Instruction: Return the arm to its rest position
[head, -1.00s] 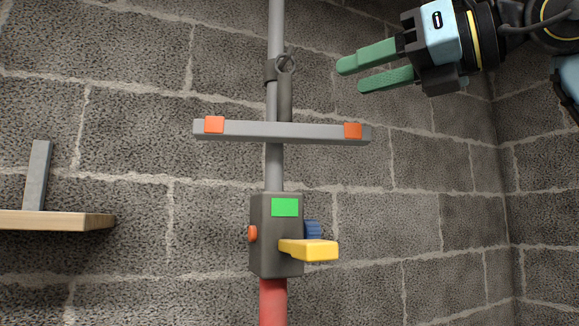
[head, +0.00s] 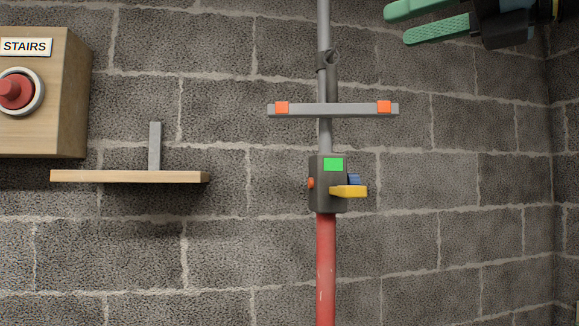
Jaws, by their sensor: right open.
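My right gripper (head: 422,22) is at the top right of the head view. Its two green fingers are apart with nothing between them, and they point left. It is up and to the right of the grey crossbar (head: 342,110), apart from it. Part of the gripper and most of its arm are cut off by the top edge. My left gripper is not in view.
A grey pipe (head: 324,30) runs down the block wall, red (head: 326,265) below a dark box (head: 322,198) with a yellow lever (head: 350,191). A wooden shelf (head: 130,176) and a wooden box (head: 70,95) with a red button, labelled STAIRS, are at left. The lower right is clear.

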